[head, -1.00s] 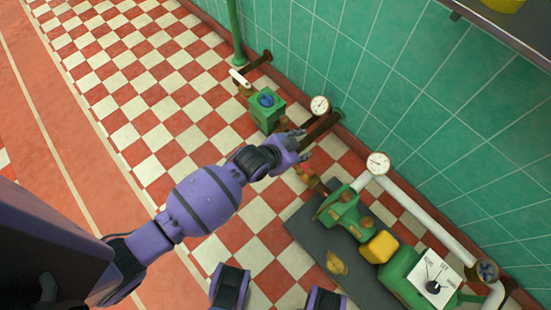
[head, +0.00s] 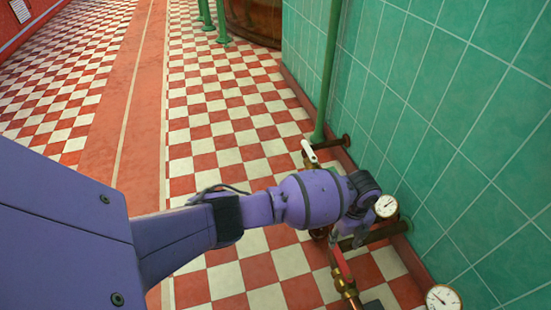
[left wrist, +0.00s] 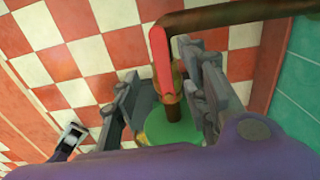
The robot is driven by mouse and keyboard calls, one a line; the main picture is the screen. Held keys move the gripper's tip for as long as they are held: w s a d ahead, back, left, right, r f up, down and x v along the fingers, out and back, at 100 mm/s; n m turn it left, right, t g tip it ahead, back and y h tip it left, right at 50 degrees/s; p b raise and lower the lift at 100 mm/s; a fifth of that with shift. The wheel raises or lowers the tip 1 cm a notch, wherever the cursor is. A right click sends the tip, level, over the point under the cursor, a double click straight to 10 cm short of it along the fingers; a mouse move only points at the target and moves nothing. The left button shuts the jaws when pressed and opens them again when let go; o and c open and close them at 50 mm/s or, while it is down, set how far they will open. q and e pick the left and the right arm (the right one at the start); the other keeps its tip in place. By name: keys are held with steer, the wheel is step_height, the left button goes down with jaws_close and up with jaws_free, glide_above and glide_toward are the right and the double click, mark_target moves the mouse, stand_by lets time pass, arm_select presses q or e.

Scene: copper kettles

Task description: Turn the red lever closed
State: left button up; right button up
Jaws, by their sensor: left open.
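The red lever (head: 341,262) rises from a brass valve (head: 346,288) on the pipework at the lower right of the head view. In the left wrist view the red lever (left wrist: 161,57) stands over a brass stem (left wrist: 172,105) and a green body (left wrist: 170,130). My left gripper (head: 350,236) is by the lever, partly hidden behind my own wrist in the head view. In the left wrist view its grey fingers (left wrist: 163,95) are spread, with the lever and stem between them; I cannot tell whether they touch. My right gripper is not in view.
A dark pipe (left wrist: 225,15) crosses behind the lever. Two round gauges (head: 386,206) and (head: 444,299) stand near the green tiled wall (head: 450,130). A white lever (head: 309,151) is farther back. The checkered floor (head: 225,130) is open to the left.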

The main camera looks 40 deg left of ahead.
mark_target(337, 252)
arm_select(q)
step_height(337, 252, down, 8)
steer(key=b, duration=0.4)
steer(key=shift+w, duration=0.1)
steer(key=shift+r, duration=0.1)
jaws_close()
